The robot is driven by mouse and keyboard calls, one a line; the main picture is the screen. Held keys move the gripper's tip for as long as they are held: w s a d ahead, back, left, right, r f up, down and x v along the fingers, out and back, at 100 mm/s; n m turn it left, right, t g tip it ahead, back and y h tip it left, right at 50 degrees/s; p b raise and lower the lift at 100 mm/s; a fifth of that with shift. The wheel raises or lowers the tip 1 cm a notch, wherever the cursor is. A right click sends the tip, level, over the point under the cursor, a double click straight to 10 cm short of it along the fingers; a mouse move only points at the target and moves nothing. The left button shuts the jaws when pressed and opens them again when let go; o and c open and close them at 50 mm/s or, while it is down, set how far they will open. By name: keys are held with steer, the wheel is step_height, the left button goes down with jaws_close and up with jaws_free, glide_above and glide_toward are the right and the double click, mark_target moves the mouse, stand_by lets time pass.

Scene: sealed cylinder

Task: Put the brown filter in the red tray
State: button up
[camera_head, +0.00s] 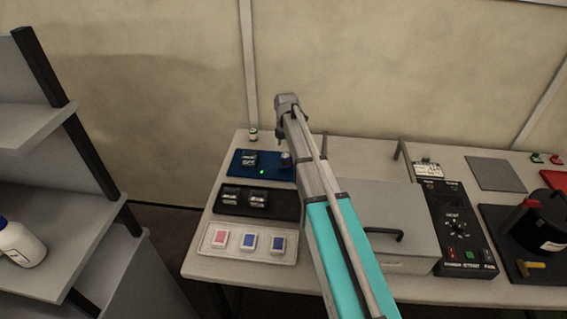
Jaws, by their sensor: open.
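I cannot make out a brown filter in this view. A flat red surface (554,181), which may be the red tray, shows at the right edge of the table. A black cylinder in front partly hides it, and the frame edge cuts it off. My arm reaches from the bottom over the table to a grey joint near the back wall.
A blue tray (240,169), a black tray (228,208) and a white tray (210,249) with small packs line the table's left side. A grey box (400,215), black control panel (458,228) and black cylinder (535,222) stand right. Shelves (55,220) flank the left.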

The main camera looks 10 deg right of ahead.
mark_target(286, 155)
steer(key=shift+s+f+b, duration=0.1)
steer(key=shift+f+b, duration=1.6)
steer(key=shift+f, duration=0.3)
steer(key=c, duration=1.2)
steer(key=shift+r, duration=0.2)
steer(key=shift+c, duration=0.2)
step_height(286, 155, up, 2)
steer(key=p, duration=0.2)
steer(key=shift+r+p, duration=0.1)
steer(key=shift+p, duration=0.2)
steer(key=s+r+p, duration=1)
steer(key=s, duration=0.4)
steer(key=shift+r, duration=0.25)
